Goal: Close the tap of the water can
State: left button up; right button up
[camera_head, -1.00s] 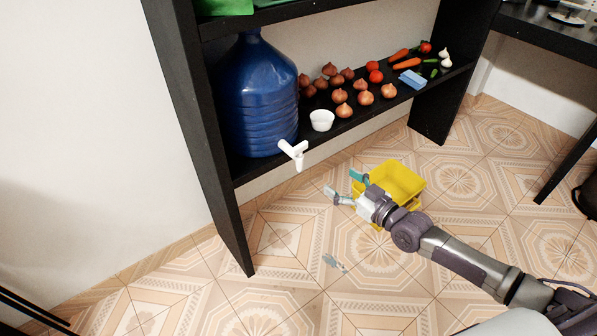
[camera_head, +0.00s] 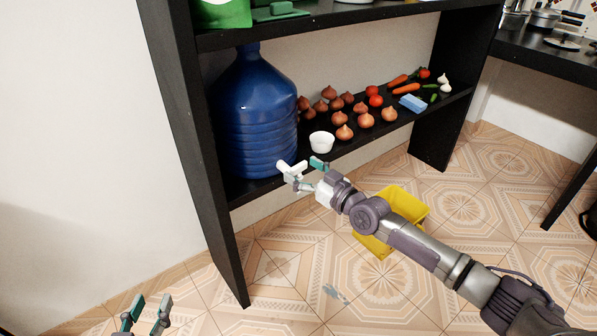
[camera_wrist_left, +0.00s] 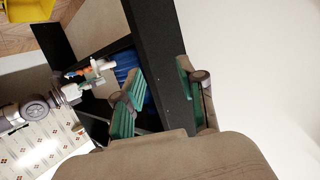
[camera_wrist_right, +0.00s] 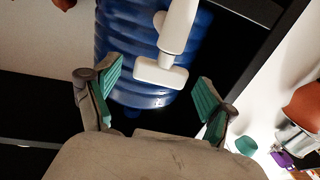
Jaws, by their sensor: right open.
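The blue water can (camera_head: 257,112) stands on the lower shelf at its left end. Its white tap (camera_head: 290,168) sticks out over the shelf's front edge. My right gripper (camera_head: 305,173) is open at the tap. In the right wrist view the can (camera_wrist_right: 125,45) fills the upper middle, and the tap (camera_wrist_right: 168,60) with its crosswise handle lies between and just beyond the open fingers (camera_wrist_right: 155,92); I see no contact. My left gripper (camera_head: 147,312) is open and empty at the bottom left, away from the can. Its open fingers also show in the left wrist view (camera_wrist_left: 160,90).
A white bowl (camera_head: 321,142) stands beside the can, close to the right gripper. Onions (camera_head: 344,132), tomatoes, carrots and a blue sponge (camera_head: 412,103) lie further right on the shelf. The shelf's black left upright (camera_head: 190,150) stands left of the can. A yellow crate (camera_head: 408,205) is on the floor.

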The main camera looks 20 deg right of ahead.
pick_arm(q)
jog(key=shift+w+d+r+t+h, duration=0.2)
jog(key=shift+r+t, duration=0.2)
jog(key=shift+r, duration=0.2)
jog(key=shift+w+d+r+t+h, duration=0.1)
jog(key=shift+w+r+t, duration=0.1)
jog(key=shift+r+t, duration=0.3)
pick_arm(e)
jog(key=shift+x, duration=0.85)
